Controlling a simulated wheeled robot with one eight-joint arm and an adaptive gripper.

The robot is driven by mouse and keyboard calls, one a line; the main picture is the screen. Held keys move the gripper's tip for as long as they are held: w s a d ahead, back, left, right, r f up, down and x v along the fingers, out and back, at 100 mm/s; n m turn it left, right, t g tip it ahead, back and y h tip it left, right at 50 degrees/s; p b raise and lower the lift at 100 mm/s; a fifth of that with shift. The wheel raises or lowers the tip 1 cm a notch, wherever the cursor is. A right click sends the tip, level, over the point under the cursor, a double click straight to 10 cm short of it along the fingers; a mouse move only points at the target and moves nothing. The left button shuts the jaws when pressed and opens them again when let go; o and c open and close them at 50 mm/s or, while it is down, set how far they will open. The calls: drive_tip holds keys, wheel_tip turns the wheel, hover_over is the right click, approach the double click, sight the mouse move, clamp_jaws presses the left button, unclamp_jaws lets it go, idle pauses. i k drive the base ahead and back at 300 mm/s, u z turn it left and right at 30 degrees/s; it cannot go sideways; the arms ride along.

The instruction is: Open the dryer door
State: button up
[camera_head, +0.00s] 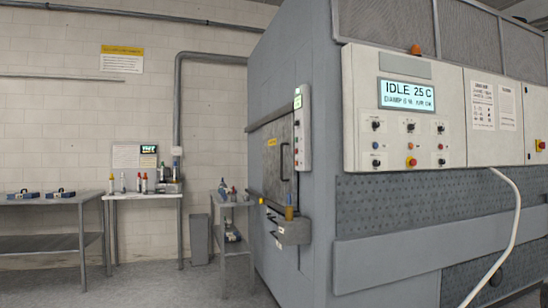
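The dryer is the large grey machine (385,270) filling the right half of the view. A grey door panel (270,172) is on its left-hand face, seen at a steep angle. It has a yellow label and appears closed, flush with the machine. A dark bar handle (284,162) stands on the panel near its right edge. A narrow control box (302,130) with a lit green display and several buttons is just right of the door. A wider control panel (408,120) faces me with a screen reading "IDLE 25 C". My gripper is not in view.
A small cart (232,204) with bottles stands left of the door, close to it. A grey bin (199,238), a small table (145,196) and a workbench (45,200) line the back wall. A pale hose (513,220) hangs at right. Floor at centre left is clear.

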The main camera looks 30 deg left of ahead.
sight(279, 172)
drive_tip(key=u, duration=1.05)
drive_tip(key=i, duration=0.8)
drive_tip(key=u, duration=1.05)
drive_tip(key=i, duration=1.8)
drive_tip(key=u, duration=0.1)
